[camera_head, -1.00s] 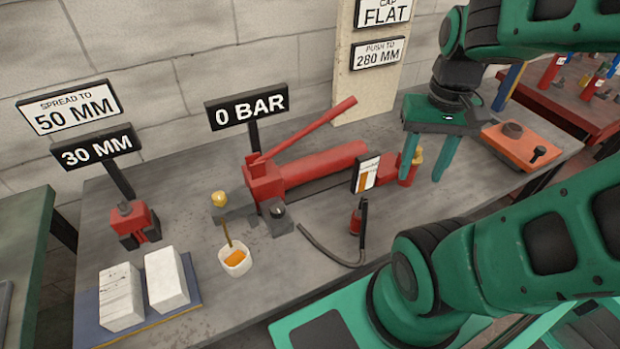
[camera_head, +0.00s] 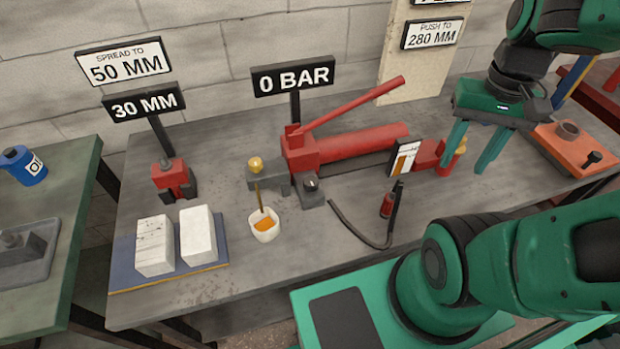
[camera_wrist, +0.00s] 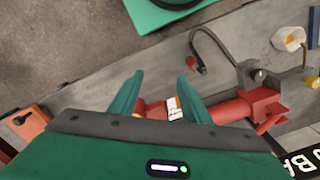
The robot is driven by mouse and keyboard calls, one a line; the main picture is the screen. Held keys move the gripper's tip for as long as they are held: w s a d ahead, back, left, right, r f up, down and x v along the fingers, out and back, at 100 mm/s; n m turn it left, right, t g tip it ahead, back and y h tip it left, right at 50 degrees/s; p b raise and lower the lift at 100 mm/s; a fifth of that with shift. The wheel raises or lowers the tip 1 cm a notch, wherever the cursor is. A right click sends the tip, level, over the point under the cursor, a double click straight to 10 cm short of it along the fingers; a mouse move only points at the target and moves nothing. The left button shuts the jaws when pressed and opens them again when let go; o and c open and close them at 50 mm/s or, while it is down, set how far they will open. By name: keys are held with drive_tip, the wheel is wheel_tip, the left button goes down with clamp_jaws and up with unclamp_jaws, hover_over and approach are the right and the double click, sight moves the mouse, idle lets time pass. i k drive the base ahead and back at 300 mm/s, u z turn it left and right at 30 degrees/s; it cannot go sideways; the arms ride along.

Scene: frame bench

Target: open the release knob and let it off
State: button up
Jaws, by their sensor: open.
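The red hand pump (camera_head: 350,146) lies on the grey bench, with its red lever (camera_head: 350,106) raised at a slant. A dark round knob (camera_head: 311,184) sits on a grey block at the pump's left front; it also shows in the wrist view (camera_wrist: 259,75). A brass ball-shaped knob (camera_head: 256,165) stands on another grey block to its left. I cannot tell for sure which is the release knob. An amber streak runs from below the brass knob to a white cup (camera_head: 264,228). My gripper (camera_head: 466,168) is open and empty above the pump's right end, away from both knobs.
A sign (camera_head: 293,77) behind the pump reads 0 BAR. A black hose (camera_head: 360,234) curves in front. Two white blocks (camera_head: 198,235) and a red tool (camera_head: 173,179) stand at left. An orange plate (camera_head: 573,150) lies at right. The bench front is mostly clear.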

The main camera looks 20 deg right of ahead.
sight(311, 183)
drive_tip(key=z, duration=0.05)
drive_tip(key=k, duration=0.45)
drive_tip(key=u, duration=1.1)
drive_tip(key=k, duration=0.8)
drive_tip(key=z, duration=1.05)
drive_tip(key=i, duration=1)
drive_tip(key=u, duration=0.05)
